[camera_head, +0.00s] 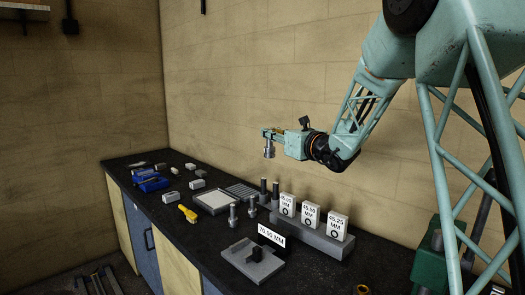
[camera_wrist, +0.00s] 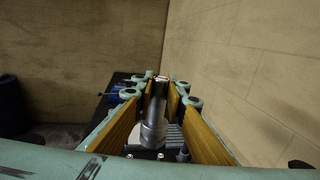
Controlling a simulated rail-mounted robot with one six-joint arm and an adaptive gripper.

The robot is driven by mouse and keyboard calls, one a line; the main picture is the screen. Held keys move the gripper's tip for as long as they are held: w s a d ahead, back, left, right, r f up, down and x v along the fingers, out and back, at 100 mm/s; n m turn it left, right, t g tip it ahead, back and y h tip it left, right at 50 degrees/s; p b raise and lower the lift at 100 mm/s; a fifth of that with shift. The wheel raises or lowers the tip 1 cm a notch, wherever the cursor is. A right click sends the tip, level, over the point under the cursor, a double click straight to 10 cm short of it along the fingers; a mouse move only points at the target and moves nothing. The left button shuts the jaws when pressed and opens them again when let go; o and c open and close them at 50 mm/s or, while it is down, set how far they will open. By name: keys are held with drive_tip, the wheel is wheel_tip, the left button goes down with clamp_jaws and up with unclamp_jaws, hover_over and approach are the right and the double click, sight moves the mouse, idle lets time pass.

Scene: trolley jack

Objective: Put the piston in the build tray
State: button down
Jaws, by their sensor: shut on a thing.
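My gripper (camera_head: 267,134) is shut on a grey metal piston (camera_head: 269,151), which hangs upright below the fingers, high above the bench. In the wrist view the piston (camera_wrist: 153,125) sits between the two wooden-coloured finger pads of my gripper (camera_wrist: 160,85), its wider end toward the camera. A shallow grey tray with a pale floor (camera_head: 212,209) lies on the bench below; it looks like the build tray, and it appears empty. My gripper is above the bench and to the right of this tray in the picture.
The dark bench (camera_head: 170,220) holds a slotted rack (camera_head: 241,190), two upright metal pistons or pins (camera_head: 233,215), a yellow tool (camera_head: 188,213) and blue items (camera_head: 150,182). A grey block bears labelled size cards (camera_head: 310,215). A fixture (camera_head: 252,264) has a 70.00 MM sign. A wall stands behind.

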drive_tip(key=s+d+r+m+t+h, duration=0.1)
drive_tip(key=d+r+h, duration=0.15)
drive_tip(key=r, duration=0.45)
drive_tip(key=s+d+r+m+t+h, duration=0.1)
drive_tip(key=d+r, duration=0.2)
drive_tip(key=r, duration=0.3)
drive_tip(key=s+d+r+m+h, duration=0.2)
drive_tip(key=s+d+r, duration=0.3)
drive_tip(key=s+r, duration=0.5)
drive_tip(key=s+d+r+m+t+h+b, duration=0.1)
drive_tip(key=s+d+r+h, duration=0.3)
drive_tip(key=s+r, duration=0.7)
wheel_tip(320, 180, up, 5)
drive_tip(key=shift+s+d+r+m, duration=0.1)
drive_tip(key=shift+s+d+m, duration=0.15)
drive_tip(key=shift+d+m, duration=0.55)
